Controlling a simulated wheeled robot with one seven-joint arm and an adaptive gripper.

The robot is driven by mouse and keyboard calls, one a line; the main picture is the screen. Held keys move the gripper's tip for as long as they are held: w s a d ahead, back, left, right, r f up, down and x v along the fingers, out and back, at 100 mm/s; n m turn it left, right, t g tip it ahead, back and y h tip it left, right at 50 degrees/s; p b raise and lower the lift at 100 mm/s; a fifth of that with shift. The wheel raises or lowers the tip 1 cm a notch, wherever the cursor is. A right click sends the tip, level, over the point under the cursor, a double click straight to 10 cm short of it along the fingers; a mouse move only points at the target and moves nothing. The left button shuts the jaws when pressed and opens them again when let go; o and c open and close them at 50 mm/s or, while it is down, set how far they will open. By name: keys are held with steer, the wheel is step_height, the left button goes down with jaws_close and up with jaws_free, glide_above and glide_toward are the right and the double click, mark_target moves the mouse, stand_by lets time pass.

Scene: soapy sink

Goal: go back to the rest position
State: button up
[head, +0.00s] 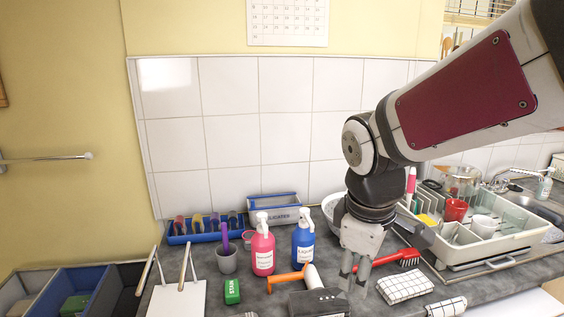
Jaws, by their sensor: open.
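My gripper (354,276) points down over the counter, right of the middle. Its two fingers are apart and nothing shows between them. It hangs just right of a dark box-like item (319,302) and left of a checked cloth bundle (405,287). My arm comes in from the upper right and hides part of the tiled wall and a pale round bowl (333,208).
A pink pump bottle (263,246), a blue pump bottle (303,242) and a grey cup (227,260) stand left of my gripper. A red brush (397,259) lies to the right. A loaded dish rack (470,251) and the sink (530,208) lie farther right.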

steer(key=s+d+r+m+t, duration=0.1)
steer(key=s+d+r+m, duration=0.1)
steer(key=s+m, duration=0.3)
steer(key=s+d+r+m+t+y, duration=0.1)
steer(key=s+d+r+m+t, duration=0.1)
steer(key=s+m, duration=0.4)
steer(key=shift+s+d+r, duration=0.8)
steer(key=shift+s+d, duration=0.25)
steer(key=shift+d, duration=0.05)
